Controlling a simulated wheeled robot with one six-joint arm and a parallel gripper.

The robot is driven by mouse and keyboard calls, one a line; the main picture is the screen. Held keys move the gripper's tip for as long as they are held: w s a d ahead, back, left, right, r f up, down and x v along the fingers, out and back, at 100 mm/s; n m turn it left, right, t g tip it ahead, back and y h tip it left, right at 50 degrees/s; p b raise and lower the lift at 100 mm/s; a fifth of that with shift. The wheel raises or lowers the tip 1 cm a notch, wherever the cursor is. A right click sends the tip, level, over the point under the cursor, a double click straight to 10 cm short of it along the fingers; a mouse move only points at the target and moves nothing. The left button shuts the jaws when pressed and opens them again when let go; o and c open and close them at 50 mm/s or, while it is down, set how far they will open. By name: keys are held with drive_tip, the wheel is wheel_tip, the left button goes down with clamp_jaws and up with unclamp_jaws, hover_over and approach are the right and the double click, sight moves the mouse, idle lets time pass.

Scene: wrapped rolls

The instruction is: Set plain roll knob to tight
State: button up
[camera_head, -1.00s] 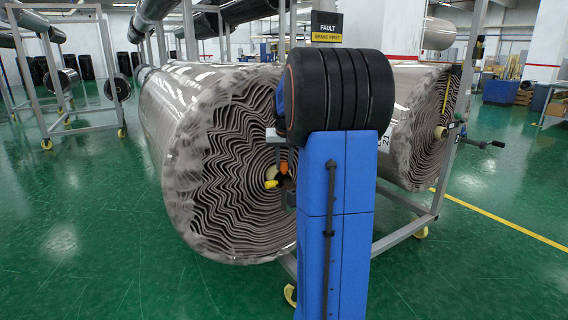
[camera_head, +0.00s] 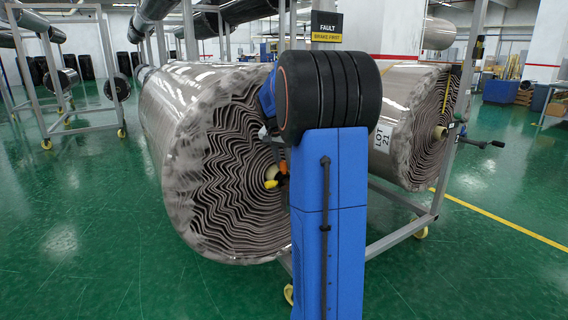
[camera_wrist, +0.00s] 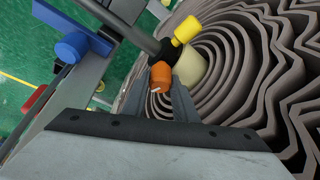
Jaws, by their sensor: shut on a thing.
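The near wrapped roll (camera_head: 235,165) shows no label and has a wavy layered end face. In the wrist view its layers (camera_wrist: 285,75) fill the right side around a cream core (camera_wrist: 190,66). An orange knob (camera_wrist: 160,74) with a small white mark sits beside the core, under a dark bar. A yellow knob (camera_wrist: 187,29) is at the bar's end; yellow also shows at the core in the head view (camera_head: 271,184). My gripper (camera_wrist: 165,84) is shut on the orange knob. My own arm hides the fingers in the head view.
A second roll (camera_head: 410,110) stands behind to the right, near a "LOT 21" tag (camera_head: 382,138) and a crank handle (camera_head: 483,143). Grey rack posts (camera_head: 470,80) and a "FAULT" sign (camera_head: 327,27) stand close by. Green floor (camera_head: 90,250) is clear at left.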

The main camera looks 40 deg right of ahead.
idle(0.4)
drive_tip(key=o, duration=1)
drive_tip(key=shift+o, duration=0.2)
drive_tip(key=v, duration=1.7)
drive_tip(key=shift+r, duration=0.25)
